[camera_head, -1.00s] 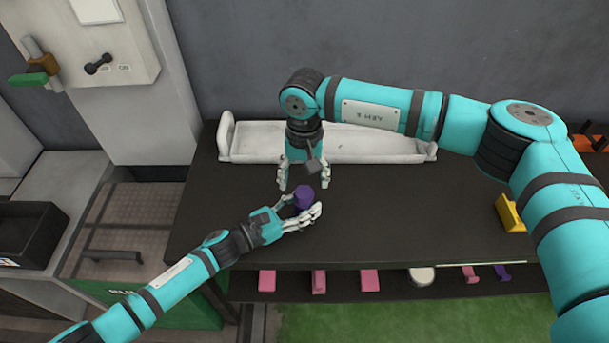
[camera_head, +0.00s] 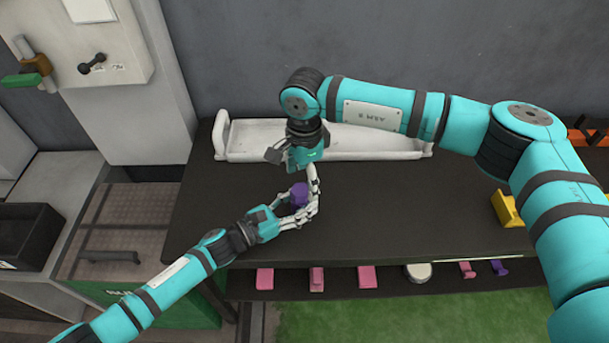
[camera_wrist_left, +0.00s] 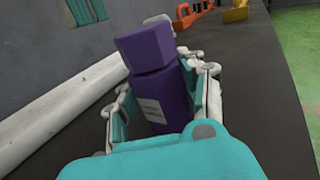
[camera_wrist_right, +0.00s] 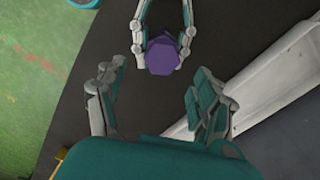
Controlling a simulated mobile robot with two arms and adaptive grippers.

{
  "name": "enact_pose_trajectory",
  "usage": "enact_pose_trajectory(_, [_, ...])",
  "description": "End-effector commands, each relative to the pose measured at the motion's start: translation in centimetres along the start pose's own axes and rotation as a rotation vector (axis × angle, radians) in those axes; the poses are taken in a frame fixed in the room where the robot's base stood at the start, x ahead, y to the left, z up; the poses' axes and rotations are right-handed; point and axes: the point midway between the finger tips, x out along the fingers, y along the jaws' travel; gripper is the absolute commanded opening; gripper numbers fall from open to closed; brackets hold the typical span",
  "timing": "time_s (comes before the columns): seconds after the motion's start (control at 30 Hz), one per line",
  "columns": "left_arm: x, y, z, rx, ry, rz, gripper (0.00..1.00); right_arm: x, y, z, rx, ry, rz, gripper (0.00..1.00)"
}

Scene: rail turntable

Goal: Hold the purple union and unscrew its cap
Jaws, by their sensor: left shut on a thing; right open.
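The purple union (camera_head: 298,194) is upright above the dark table, with its faceted cap (camera_wrist_left: 145,46) on top and its body (camera_wrist_left: 160,98) below. My left gripper (camera_head: 300,212) is shut on the body, one finger on each side. In the right wrist view the cap (camera_wrist_right: 162,54) shows from above, between the left gripper's fingers (camera_wrist_right: 162,38). My right gripper (camera_wrist_right: 152,88) is open and empty above the union. The cap lies ahead of the gap between its fingers, apart from them. In the head view the right gripper (camera_head: 309,178) partly overlaps the left one.
A long white tray (camera_head: 375,142) lies along the back of the dark table (camera_head: 420,215). A yellow part (camera_head: 506,210) is at the right, close to my right arm. Pink pieces (camera_head: 317,279) sit on a lower shelf.

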Motion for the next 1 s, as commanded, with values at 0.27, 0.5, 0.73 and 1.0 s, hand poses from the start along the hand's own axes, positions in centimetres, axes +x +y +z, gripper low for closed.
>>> enact_pose_trajectory(0.27, [0.0,0.0,0.0,0.000,0.001,0.001,0.00,0.0,0.4,0.0,0.330,0.000,0.001,0.69])
enact_pose_trajectory(0.5, [0.0,0.0,0.0,0.000,0.001,0.001,0.00,0.0,0.4,0.0,0.347,0.000,0.000,0.69])
enact_pose_trajectory(0.73, [0.0,0.0,0.0,0.000,0.001,0.001,0.00,0.5,0.4,0.0,0.346,0.000,0.001,0.69])
enact_pose_trajectory(1.0, [0.0,0.0,0.0,0.000,0.001,0.000,0.00,2.1,0.4,0.0,0.346,0.000,0.002,0.69])
